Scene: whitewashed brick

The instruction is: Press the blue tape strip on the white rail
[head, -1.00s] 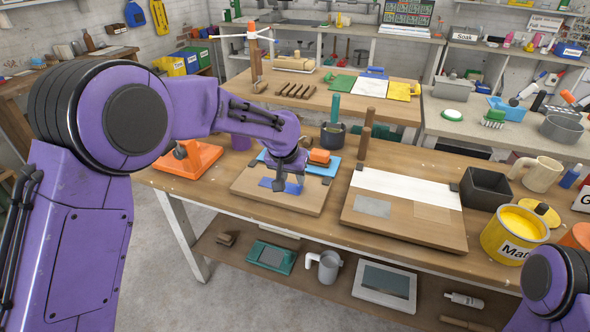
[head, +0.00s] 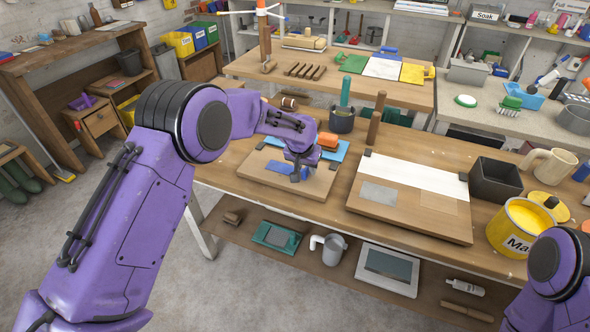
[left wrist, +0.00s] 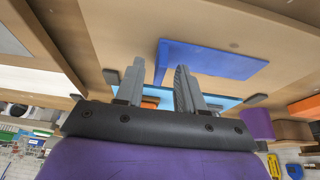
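The blue tape strip (head: 278,167) lies flat on the left wooden board (head: 265,180); it also shows in the left wrist view (left wrist: 210,60). My left gripper (head: 297,177) is low over that board beside the strip and partly covers it. My right gripper is out of view; only part of my right arm shows.
A grey patch (head: 379,194) lies on the right board. A dark cup (head: 342,121), an upright wooden handle (head: 377,118), a black bin (head: 495,180) and a yellow can (head: 521,228) stand nearby.

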